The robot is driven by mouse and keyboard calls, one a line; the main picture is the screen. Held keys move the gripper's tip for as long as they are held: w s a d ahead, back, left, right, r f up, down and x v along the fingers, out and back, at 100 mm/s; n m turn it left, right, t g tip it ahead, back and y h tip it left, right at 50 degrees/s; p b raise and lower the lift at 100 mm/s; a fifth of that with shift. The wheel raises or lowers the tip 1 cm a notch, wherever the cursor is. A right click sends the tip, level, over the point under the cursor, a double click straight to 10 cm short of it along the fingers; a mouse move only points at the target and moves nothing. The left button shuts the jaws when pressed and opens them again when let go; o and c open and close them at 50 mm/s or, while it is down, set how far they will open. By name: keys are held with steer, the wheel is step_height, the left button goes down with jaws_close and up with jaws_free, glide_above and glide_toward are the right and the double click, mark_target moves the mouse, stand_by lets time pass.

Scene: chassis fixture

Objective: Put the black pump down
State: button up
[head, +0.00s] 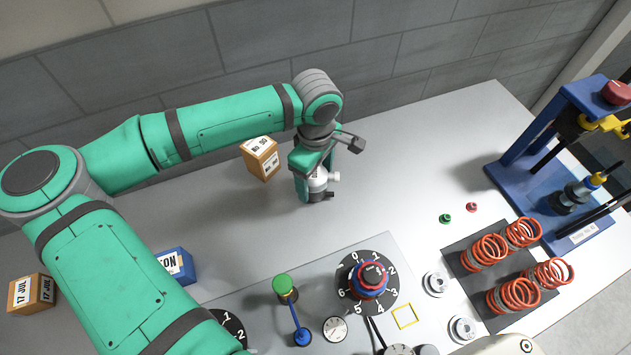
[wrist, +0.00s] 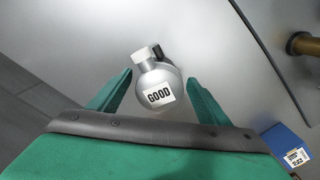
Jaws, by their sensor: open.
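A rounded silver-grey pump (head: 317,185) with a white knob and a black part at its side stands on the grey bench, near the back wall. In the wrist view the pump (wrist: 158,88) shows a white label reading GOOD; little of it looks black. My gripper (head: 315,170) is over it, pointing down. In the wrist view the green fingers of my gripper (wrist: 157,97) are spread, one on each side of the pump, with a visible gap at both sides. Its underside is hidden.
An orange date box (head: 261,158) stands just left of my gripper. A blue box (head: 175,265) and another orange box (head: 30,293) are further left. A dial (head: 368,283), red springs (head: 485,251) and a blue press (head: 530,125) lie toward the front and right. Bench right of the pump is clear.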

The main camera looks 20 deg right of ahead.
step_height(320, 180, up, 9)
steer(key=shift+r, duration=0.1)
stand_by(0.7)
